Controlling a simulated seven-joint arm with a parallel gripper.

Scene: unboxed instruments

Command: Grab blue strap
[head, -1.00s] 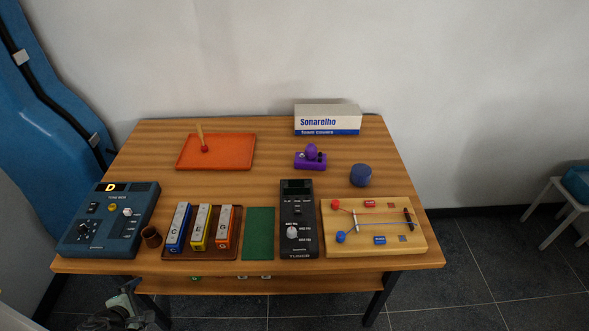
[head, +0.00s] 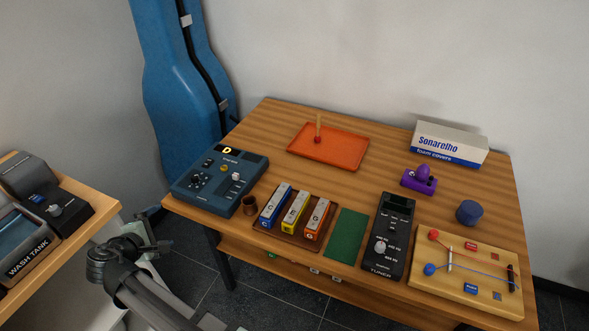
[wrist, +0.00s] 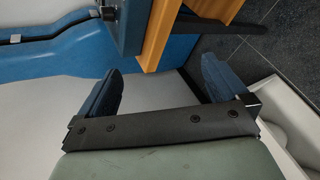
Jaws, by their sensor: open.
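No strap shows plainly. A dark blue round piece (head: 469,212) stands at the right of the wooden table, and I cannot tell whether it is a rolled strap. A thin blue line runs from a blue ball (head: 429,269) across the pale wooden board at the front right. My gripper (wrist: 158,87) is open and empty in the wrist view, with its two dark fingers wide apart. It is off the table, near the blue instrument case (wrist: 65,60) and a wooden edge. In the head view my arm is at the lower left, and the fingers are not clear.
The table (head: 262,120) holds a blue tuner box (head: 222,182), chime bars on a tray, a green mat (head: 347,236), a black tuner (head: 386,240), an orange tray (head: 330,148), a purple piece (head: 419,180) and a white box (head: 449,145). A wash tank (head: 25,235) stands at left.

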